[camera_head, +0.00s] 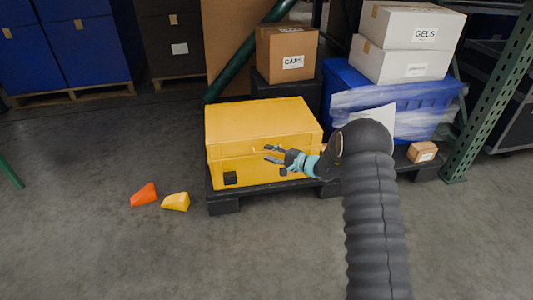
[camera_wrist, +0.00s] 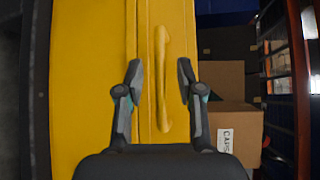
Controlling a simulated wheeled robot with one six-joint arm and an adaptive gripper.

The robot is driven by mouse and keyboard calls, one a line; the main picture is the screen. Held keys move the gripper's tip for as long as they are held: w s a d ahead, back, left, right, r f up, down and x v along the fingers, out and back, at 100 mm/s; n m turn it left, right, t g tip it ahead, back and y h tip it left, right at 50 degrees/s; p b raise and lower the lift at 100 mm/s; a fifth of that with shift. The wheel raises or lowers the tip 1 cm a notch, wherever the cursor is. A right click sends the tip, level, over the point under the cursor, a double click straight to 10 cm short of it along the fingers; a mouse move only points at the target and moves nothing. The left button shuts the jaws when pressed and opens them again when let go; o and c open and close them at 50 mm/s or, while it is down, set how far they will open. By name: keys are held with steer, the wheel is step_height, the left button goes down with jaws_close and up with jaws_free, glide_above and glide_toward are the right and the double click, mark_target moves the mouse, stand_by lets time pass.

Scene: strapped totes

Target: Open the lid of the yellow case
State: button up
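The yellow case (camera_head: 262,119) sits on a low black pallet, with its lid down. The fingers are open and apart, with a gap to the handle on each side. Whether they reach around it in depth I cannot tell.
Behind the case a brown carton (camera_head: 286,54) stands on a dark box. A blue wrapped tote (camera_head: 345,88) with white boxes (camera_head: 400,62) is at right. An orange wedge (camera_head: 144,195) and a yellow wedge (camera_head: 176,201) lie on the floor at left. The floor in front is clear.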

steer(key=shift+x, duration=0.9)
jaws_close()
steer(key=shift+r, duration=0.15)
